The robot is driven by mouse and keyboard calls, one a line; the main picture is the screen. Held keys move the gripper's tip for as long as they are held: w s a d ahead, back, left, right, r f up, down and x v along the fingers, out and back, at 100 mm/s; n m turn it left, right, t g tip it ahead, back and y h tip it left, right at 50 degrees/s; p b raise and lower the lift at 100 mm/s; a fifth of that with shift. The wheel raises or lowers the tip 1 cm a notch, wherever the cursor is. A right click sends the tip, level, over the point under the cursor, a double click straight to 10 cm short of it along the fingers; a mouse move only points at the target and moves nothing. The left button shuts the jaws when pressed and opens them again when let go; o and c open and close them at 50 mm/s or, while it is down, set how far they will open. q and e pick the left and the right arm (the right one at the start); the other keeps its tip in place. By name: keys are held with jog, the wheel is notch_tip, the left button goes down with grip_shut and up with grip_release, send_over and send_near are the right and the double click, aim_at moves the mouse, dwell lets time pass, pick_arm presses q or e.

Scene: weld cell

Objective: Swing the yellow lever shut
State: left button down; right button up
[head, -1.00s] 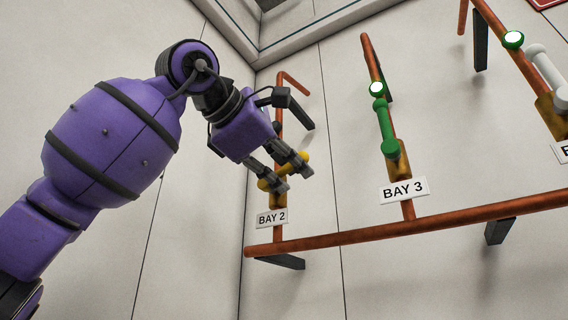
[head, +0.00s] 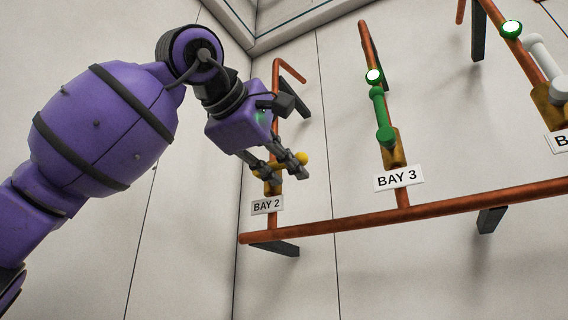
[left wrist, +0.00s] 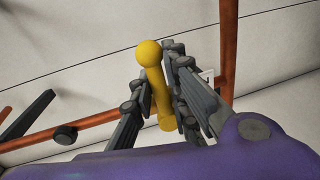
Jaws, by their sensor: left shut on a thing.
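The yellow lever (head: 302,158) is on the copper pipe above the BAY 2 sign (head: 267,206). It lies crosswise to that pipe in the head view, its round knob to the right. My left gripper (head: 287,172) is at the lever, its fingers covering the lever's middle. In the left wrist view the lever (left wrist: 154,75) runs between the two finger sets of the left gripper (left wrist: 160,95), and the gripper is shut on it. The knob sticks out past the fingers. Part of the valve body is hidden behind the fingers. My right gripper is out of view.
A green lever (head: 381,115) lies along the BAY 3 pipe, below a lit lamp (head: 374,76). A white lever (head: 543,62) is at the far right near another lamp (head: 511,28). A copper header pipe (head: 410,215) crosses below. Dark brackets (head: 275,248) stick out from the wall.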

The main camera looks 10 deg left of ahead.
pick_arm(q)
jog(key=shift+w+f, duration=0.1)
jog(key=shift+f, duration=0.1)
jog(key=c, duration=1.9)
grip_release()
jog(key=shift+o, duration=0.8)
jog(key=shift+r, duration=0.1)
jog(key=shift+r, duration=0.1)
jog(key=v, duration=1.2)
